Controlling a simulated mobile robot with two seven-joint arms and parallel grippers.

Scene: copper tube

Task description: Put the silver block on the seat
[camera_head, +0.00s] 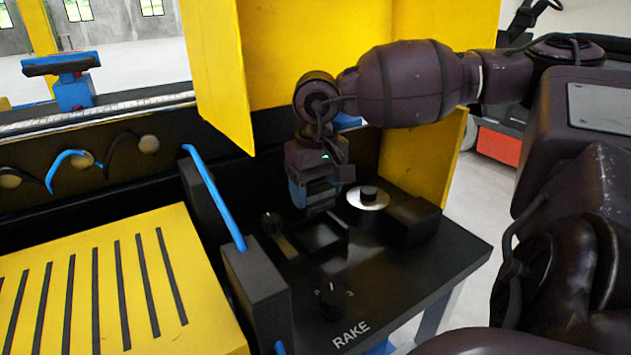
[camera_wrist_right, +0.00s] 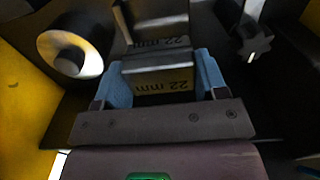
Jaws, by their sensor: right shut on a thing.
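My right gripper (camera_head: 316,200) points down over the black machine top. In the right wrist view its blue fingers (camera_wrist_right: 163,85) are shut on the silver block (camera_wrist_right: 160,64), a shiny piece with a "22 mm" marking. A second "22 mm" shows just beyond it; I cannot tell whether this is a reflection. In the head view the block is mostly hidden by the gripper. A dark, framed recess (camera_head: 318,241), which looks like the seat, lies just below the gripper. Whether the block touches it cannot be told. My left gripper is not in view.
A silver disc with a black knob (camera_head: 368,197) stands close behind and to the right of the gripper. A dark block (camera_head: 412,220) is at the right. A black knob (camera_head: 331,299) is in front, near "RAKE". Yellow panels (camera_head: 215,75) rise behind.

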